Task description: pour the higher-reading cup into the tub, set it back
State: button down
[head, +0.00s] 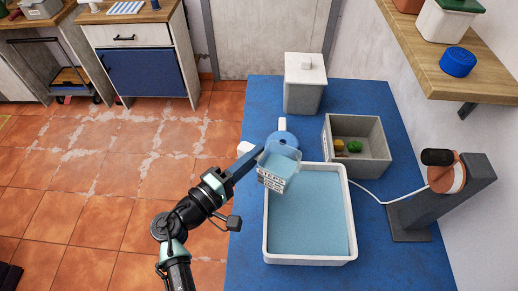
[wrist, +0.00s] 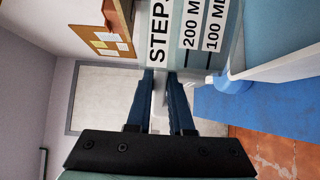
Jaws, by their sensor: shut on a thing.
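My gripper (head: 255,158) is shut on the clear cup (head: 276,171). The cup has a white label, and the wrist view shows "STEP", "200 ML" and "100 ML" on the cup (wrist: 205,25). It looks roughly upright and raised over the far left corner of the tub; pale blue shows in it, but its level cannot be read. The white tub (head: 351,215) stands on the blue table and holds pale blue liquid. My gripper also shows in the wrist view (wrist: 160,76).
A lidded white container (head: 304,92) stands at the back. A dark stand (head: 445,200) with a cable is at right. The table's (head: 385,267) front right is clear.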

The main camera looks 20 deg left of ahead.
jog(key=shift+s, duration=0.1)
notch_tip(320, 180, down, 3)
jog(key=m+b, duration=0.1)
jog(key=b, duration=0.3)
jog(key=shift+a, duration=0.1)
jog(key=shift+m, duration=0.3)
jog(key=shift+r+m+g+y, duration=0.25)
jog(key=shift+r+m, duration=0.15)
jog(key=shift+m, duration=0.35)
jog(key=shift+r+m+g+y, duration=0.15)
jog(key=shift+r+m+g, duration=0.2)
jog(key=shift+m, duration=0.4)
jog(key=shift+r, duration=0.1)
